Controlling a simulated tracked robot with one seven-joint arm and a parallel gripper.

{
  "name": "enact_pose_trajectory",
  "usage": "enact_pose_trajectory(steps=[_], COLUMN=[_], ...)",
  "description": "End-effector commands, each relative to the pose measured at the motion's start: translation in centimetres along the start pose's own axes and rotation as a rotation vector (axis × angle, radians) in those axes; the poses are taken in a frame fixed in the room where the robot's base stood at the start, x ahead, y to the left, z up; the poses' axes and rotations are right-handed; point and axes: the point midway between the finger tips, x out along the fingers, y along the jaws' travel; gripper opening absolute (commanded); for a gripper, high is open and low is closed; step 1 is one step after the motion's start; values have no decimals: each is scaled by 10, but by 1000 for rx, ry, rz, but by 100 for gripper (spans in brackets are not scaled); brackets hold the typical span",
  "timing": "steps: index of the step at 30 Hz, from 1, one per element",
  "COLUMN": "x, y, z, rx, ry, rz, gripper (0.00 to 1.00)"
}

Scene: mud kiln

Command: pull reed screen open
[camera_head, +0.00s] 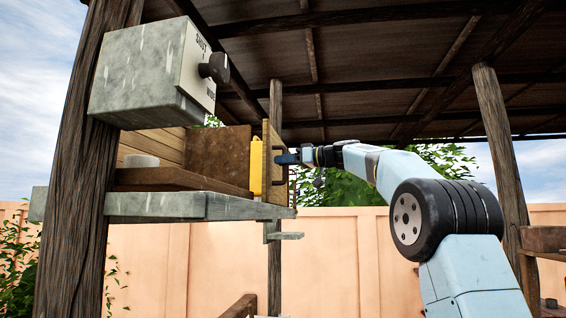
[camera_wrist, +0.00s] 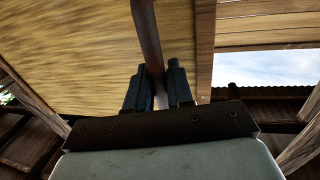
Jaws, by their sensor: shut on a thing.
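The reed screen (camera_head: 267,160) is a straw-coloured panel, seen nearly edge-on at the right end of a wooden compartment. In the wrist view its woven face (camera_wrist: 70,50) fills the upper left. A dark upright bar handle (camera_wrist: 146,35) stands off the face. My gripper (camera_head: 290,159) is at the handle on the screen's outer side. In the wrist view my gripper (camera_wrist: 158,82) has its two dark fingers on either side of the bar, shut on it. The handle's lower end is hidden behind the fingers.
A grey box (camera_head: 145,75) with a dark knob (camera_head: 215,68) is mounted on the post (camera_head: 80,190), above the compartment. A grey stone ledge (camera_head: 170,206) runs below. A yellow object (camera_head: 255,167) shows beside the screen. Another post (camera_head: 500,150) stands at right.

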Motion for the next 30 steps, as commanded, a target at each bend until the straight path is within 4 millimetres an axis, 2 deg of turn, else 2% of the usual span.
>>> enact_pose_trajectory(steps=[5,6,11,22,26,30], x=[-1,-1,-1,-9,-27,-55], y=[1,1,0,1,2,2], z=[0,0,0,-1,-1,0], rx=[0,0,0,0,0,1], ry=[0,0,1,2,2,2], rz=[2,2,1,2,5,6], gripper=[0,23,38,38,38,38])
